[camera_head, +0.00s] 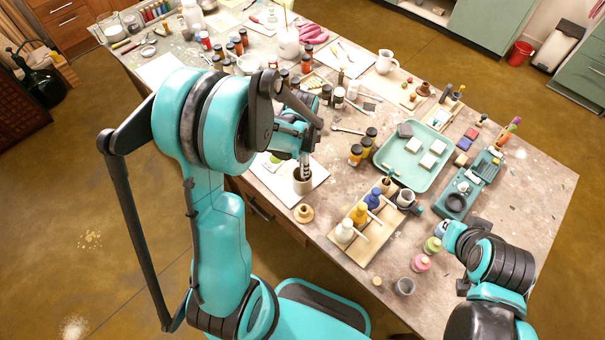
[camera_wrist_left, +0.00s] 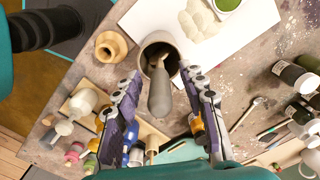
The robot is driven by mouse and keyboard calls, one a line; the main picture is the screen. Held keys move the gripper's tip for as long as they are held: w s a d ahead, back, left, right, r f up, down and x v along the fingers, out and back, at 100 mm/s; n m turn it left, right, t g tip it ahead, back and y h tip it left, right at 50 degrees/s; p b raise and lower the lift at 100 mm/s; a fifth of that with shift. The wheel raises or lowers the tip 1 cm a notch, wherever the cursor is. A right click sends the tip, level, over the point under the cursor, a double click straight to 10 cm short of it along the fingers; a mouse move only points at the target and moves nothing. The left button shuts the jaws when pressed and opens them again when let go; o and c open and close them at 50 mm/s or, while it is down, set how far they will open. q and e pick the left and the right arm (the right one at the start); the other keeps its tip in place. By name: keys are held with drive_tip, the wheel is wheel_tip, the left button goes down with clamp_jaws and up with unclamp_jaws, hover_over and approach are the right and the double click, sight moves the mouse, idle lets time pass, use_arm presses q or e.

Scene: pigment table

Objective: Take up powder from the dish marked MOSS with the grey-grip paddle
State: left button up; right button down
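The grey-grip paddle (camera_wrist_left: 160,95) stands leaning in a dark grey cup (camera_wrist_left: 157,48), grip toward the left wrist camera. The cup shows in the head view (camera_head: 302,184) on a white sheet. My left gripper (camera_head: 304,158) is above the cup; its fingers (camera_wrist_left: 160,100) are spread on both sides of the grip, with gaps visible. A dish of green powder (camera_wrist_left: 228,4) is cut off by the wrist view's top edge; no marking is readable. My right gripper (camera_head: 445,233) is at the table's right, its fingers too unclear to judge.
A wooden rack (camera_head: 362,228) holds several bottles. Several dark-capped jars (camera_head: 355,154) stand behind the sheet.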

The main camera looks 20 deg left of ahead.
use_arm(q)
clamp_jaws()
drive_tip(key=shift+r, duration=0.1)
